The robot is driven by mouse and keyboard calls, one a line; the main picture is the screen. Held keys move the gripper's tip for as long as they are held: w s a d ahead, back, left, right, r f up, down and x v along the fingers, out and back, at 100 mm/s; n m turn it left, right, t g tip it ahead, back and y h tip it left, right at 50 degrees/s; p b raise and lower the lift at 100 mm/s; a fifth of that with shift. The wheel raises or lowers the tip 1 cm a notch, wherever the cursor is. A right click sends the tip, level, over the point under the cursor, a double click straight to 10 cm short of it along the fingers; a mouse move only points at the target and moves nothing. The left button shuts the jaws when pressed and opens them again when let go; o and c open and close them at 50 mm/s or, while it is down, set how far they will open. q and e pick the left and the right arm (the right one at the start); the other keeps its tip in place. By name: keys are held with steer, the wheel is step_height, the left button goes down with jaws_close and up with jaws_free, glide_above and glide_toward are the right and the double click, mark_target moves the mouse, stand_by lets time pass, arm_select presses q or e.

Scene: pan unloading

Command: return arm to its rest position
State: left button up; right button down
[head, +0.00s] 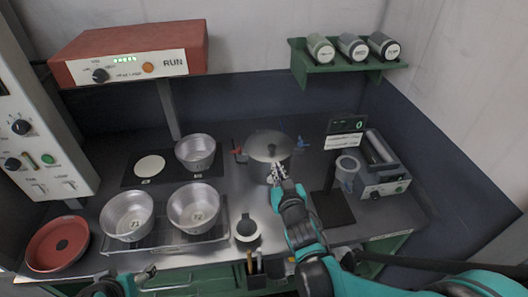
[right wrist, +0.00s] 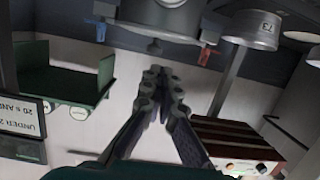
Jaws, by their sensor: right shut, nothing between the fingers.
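My right gripper (head: 277,174) is in front of the lidded metal vessel (head: 268,146) on the counter. In the right wrist view, the fingers (right wrist: 162,78) are together and empty, with the grey vessel (right wrist: 165,22) just beyond the tips; I cannot tell whether they touch it. A metal pan (head: 195,153) stands on the dark plate at the back. Two more pans, the left one (head: 127,215) and the right one (head: 194,208), sit on a wire rack (head: 165,244). My left gripper (head: 143,273) shows only in part at the bottom left; its fingers are unclear.
A red round dish (head: 57,244) lies at the far left. A small dark-and-white cup (head: 247,230) stands near the front edge. A grey device (head: 383,178) and a clear cup (head: 346,170) are at the right. A green shelf (head: 340,70) holds jars; a red control box (head: 130,54) hangs at the back.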

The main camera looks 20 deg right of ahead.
steer(key=s+a+f+n+g+y, duration=0.1)
steer(key=s+a+f+g, duration=0.1)
steer(key=s+a+g, duration=0.2)
steer(key=s+a+f+n+g+y, duration=0.1)
steer(key=s+a+g, duration=0.3)
steer(key=s, duration=0.5)
steer(key=shift+s+a+f+y, duration=0.25)
steer(key=shift+s+f+y, duration=0.15)
steer(key=shift+f+y, duration=0.3)
